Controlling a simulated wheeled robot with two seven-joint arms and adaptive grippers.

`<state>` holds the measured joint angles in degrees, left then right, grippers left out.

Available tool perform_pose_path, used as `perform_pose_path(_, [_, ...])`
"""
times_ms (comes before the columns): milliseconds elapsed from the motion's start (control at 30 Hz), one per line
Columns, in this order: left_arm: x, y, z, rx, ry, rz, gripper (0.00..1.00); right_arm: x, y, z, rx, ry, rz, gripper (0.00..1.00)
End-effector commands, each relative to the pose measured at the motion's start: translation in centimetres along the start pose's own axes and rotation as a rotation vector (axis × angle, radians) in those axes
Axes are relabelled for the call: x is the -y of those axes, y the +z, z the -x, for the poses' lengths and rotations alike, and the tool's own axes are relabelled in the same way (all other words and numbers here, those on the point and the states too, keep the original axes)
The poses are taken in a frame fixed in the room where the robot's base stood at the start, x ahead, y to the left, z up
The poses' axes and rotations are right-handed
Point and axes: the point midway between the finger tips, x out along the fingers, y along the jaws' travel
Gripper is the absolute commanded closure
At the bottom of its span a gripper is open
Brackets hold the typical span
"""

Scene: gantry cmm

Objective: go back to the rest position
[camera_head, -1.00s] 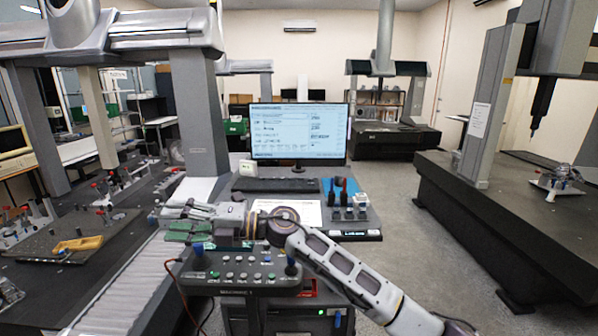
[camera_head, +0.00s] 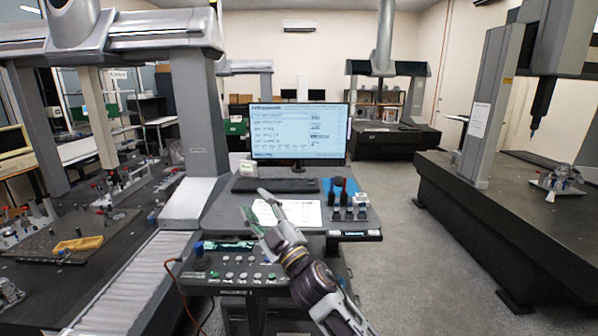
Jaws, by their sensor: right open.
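My right gripper (camera_head: 258,214) is in the middle of the head view, with its arm coming in from the lower right. Its two fingers are spread and nothing shows between them. It is above the desk, in front of the white sheet (camera_head: 300,213) and beyond the control panel (camera_head: 232,277). My left gripper does not show.
A monitor (camera_head: 298,133) and a keyboard (camera_head: 275,185) stand behind the gripper. A joystick box (camera_head: 346,212) is to the right. A measuring machine's column (camera_head: 199,115) rises at left, beside a bellows cover (camera_head: 125,285). Clear floor (camera_head: 405,240) lies to the right.

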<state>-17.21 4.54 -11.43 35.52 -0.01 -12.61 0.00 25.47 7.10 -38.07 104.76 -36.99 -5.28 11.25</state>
Motion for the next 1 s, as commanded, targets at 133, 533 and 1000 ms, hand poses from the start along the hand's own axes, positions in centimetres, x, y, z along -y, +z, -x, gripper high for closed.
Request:
perform_pose_path(133, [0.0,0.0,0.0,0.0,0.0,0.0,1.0,-0.8,3.6,2.6,0.148,0.044,-0.077,0.54])
perform_pose_path(533, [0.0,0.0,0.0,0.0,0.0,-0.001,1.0,-1.2,12.5,11.9,0.548,0.112,-0.266,0.54])
perform_pose_path(1000, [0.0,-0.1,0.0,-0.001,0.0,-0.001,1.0,1.3,19.1,26.6,1.015,0.106,-0.467,0.54])
